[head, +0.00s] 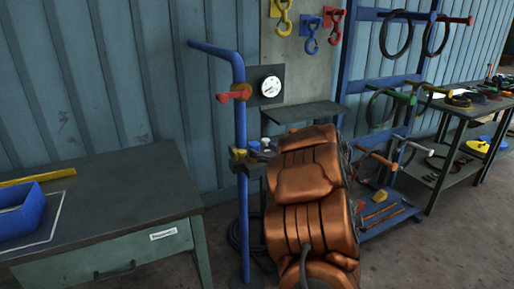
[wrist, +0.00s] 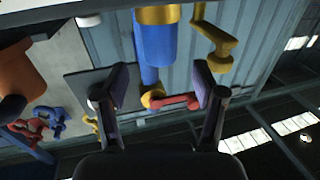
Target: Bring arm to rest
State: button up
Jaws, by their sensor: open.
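My gripper (wrist: 160,88) is open and empty in the wrist view, its two dark fingers spread wide. Between and beyond the fingers is a red valve handle (wrist: 176,101) on a brass fitting of a blue pipe (wrist: 155,48); I cannot tell the depth gap, but nothing is gripped. In the head view my copper-coloured arm is bent and raised in the middle, hiding most of the gripper. There the red handle (head: 234,96) sits on the upright blue pipe (head: 241,200), left of a white-faced gauge (head: 270,86).
A green-grey workbench (head: 110,200) with a blue bin (head: 20,212) stands at left. Right of my arm is a blue rack (head: 350,60) with hoses and a low shelf. A side table (head: 455,150) holds rings. Coloured hooks (head: 310,35) hang on the wall board.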

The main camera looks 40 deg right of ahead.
jog(key=s, duration=0.7)
jog(key=shift+a, duration=0.35)
jog(key=w+r+m+g+h+p, duration=0.1)
jog(key=w+r+g+h+p, duration=0.2)
jog(key=w+r+g+h, duration=0.15)
jog(key=s+a+r+m+g+h+p, duration=0.2)
jog(key=s+a+g, duration=0.1)
jog(key=a+g, duration=0.15)
jog(key=s+a+f+n+g+y+p, duration=0.1)
jog(key=s+a+g+y+p, duration=0.1)
jog(key=s+a, duration=0.7)
jog(key=s+a+f+n+g+y+p, duration=0.1)
jog(key=s+a+g+y+p, duration=0.1)
jog(key=s+a+g, duration=0.3)
jog(key=s+a+f+n+g+y+p, duration=0.1)
jog(key=s+a+n+g+y+p, duration=0.1)
jog(key=s+a, duration=1.2)
jog(key=a+g+y, duration=0.1)
jog(key=a+y, duration=0.1)
jog(key=a, duration=0.8)
jog(key=shift+a+f+g, duration=0.15)
jog(key=shift+f+g, duration=0.05)
jog(key=shift+g, duration=0.2)
